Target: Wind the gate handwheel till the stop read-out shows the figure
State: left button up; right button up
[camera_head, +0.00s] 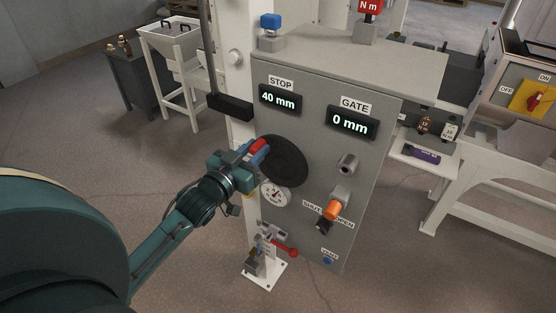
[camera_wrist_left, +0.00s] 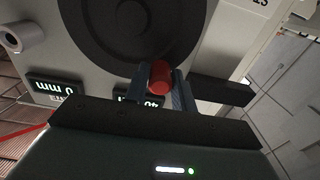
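The black handwheel (camera_head: 284,161) sits on the front of the grey cabinet, below the read-outs. Its red knob (camera_head: 258,145) is at the wheel's upper left. My left gripper (camera_head: 257,153) is at this knob; in the left wrist view the red knob (camera_wrist_left: 160,76) sits between the two fingers, which appear closed against it. The wheel (camera_wrist_left: 140,28) is beyond it there. The stop read-out (camera_head: 279,98) shows 40 mm. The gate read-out (camera_head: 352,122) shows 0 mm. My right gripper is not in view.
A round dial gauge (camera_head: 273,194) lies just below the wheel. An orange-handled switch (camera_head: 335,208) marked SHUT and OPEN is lower right. A black block (camera_head: 230,106) juts out left of the stop read-out. A red-handled lever (camera_head: 284,247) stands low by the post.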

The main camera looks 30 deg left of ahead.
aim_at(283, 146)
pick_arm(q)
grip_shut()
jog(key=shift+d+r+m+p, duration=0.25)
jog(key=shift+d+m+p, duration=0.15)
jog(key=shift+m, duration=0.2)
jog(key=shift+d+r+m+p, duration=0.25)
jog(key=shift+m+p, duration=0.2)
jog(key=shift+m, duration=0.15)
jog(key=d+m, duration=0.1)
jog(key=m, duration=0.1)
jog(key=shift+s+d+r+m+p, duration=0.1)
jog(key=shift+m+p, duration=0.2)
jog(key=shift+d, duration=0.1)
jog(key=shift+d+m, duration=0.3)
jog(key=shift+m, duration=0.2)
jog(key=c, duration=0.5)
grip_release()
jog(key=d+m, duration=0.1)
jog(key=m, duration=0.2)
jog(key=shift+s+d+p, duration=0.15)
jog(key=shift+d+p, duration=0.2)
jog(key=shift+p, duration=0.05)
jog(key=shift+d+m, duration=0.1)
jog(key=shift+m, duration=0.3)
grip_shut()
jog(key=shift+d, duration=0.1)
